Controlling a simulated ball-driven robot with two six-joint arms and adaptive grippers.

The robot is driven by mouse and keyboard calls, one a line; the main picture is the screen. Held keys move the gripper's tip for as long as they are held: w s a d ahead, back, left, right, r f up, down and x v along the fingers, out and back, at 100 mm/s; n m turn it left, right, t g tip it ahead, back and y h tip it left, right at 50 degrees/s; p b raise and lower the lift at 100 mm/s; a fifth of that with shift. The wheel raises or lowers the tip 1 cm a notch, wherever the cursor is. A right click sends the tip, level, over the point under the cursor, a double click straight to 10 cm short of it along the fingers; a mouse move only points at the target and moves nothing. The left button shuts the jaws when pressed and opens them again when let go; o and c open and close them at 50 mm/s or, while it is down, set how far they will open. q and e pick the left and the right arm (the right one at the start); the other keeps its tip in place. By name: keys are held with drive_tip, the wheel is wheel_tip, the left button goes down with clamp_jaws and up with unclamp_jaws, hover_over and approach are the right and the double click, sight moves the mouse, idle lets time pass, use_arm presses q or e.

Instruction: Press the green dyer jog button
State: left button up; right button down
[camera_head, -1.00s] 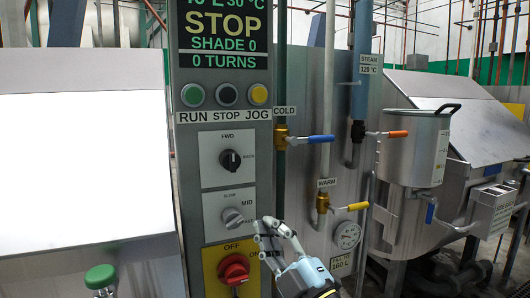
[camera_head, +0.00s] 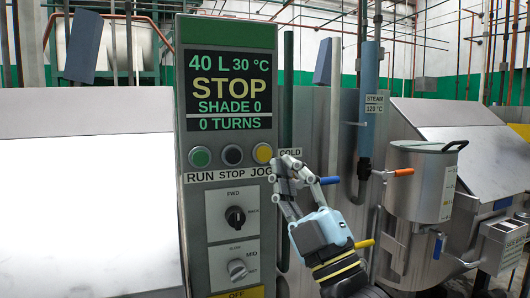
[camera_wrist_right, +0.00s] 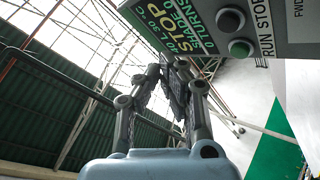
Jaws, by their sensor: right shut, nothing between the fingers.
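The dyer control panel (camera_head: 222,172) has a green top band and a lit display (camera_head: 228,90) reading STOP. Below it are three round buttons: green RUN (camera_head: 200,157), dark STOP (camera_head: 232,155) and yellow JOG (camera_head: 262,153). The wrist view shows the green button (camera_wrist_right: 240,48) and the dark button (camera_wrist_right: 231,18); the yellow one is not visible there. My right gripper (camera_head: 283,167) is shut and empty, its tips just right of and slightly below the JOG button in the head view. I cannot tell if they touch the panel. The left gripper is out of view.
Two rotary knobs (camera_head: 236,217) (camera_head: 238,270) sit below the buttons. Right of the panel are pipes with a blue valve handle (camera_head: 329,181) and a yellow handle (camera_head: 364,244). A steel pot (camera_head: 415,190) stands farther right. A bright white sheet-like surface (camera_head: 80,190) fills the left.

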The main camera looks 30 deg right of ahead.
sight(267, 159)
drive_tip(key=shift+w, duration=0.1)
drive_tip(key=shift+w+d+b, duration=0.35)
drive_tip(key=shift+w+b, duration=0.15)
drive_tip(key=shift+w, duration=0.9)
drive_tip(key=shift+w+d+b, duration=0.3)
drive_tip(key=shift+w+b, duration=0.15)
drive_tip(key=shift+w, duration=0.95)
drive_tip(key=shift+w+d+b, duration=0.35)
drive_tip(key=shift+w+b, duration=0.15)
drive_tip(key=shift+w, duration=0.9)
drive_tip(key=shift+w, duration=0.1)
drive_tip(key=shift+w+d, duration=0.1)
drive_tip(key=shift+w, duration=0.2)
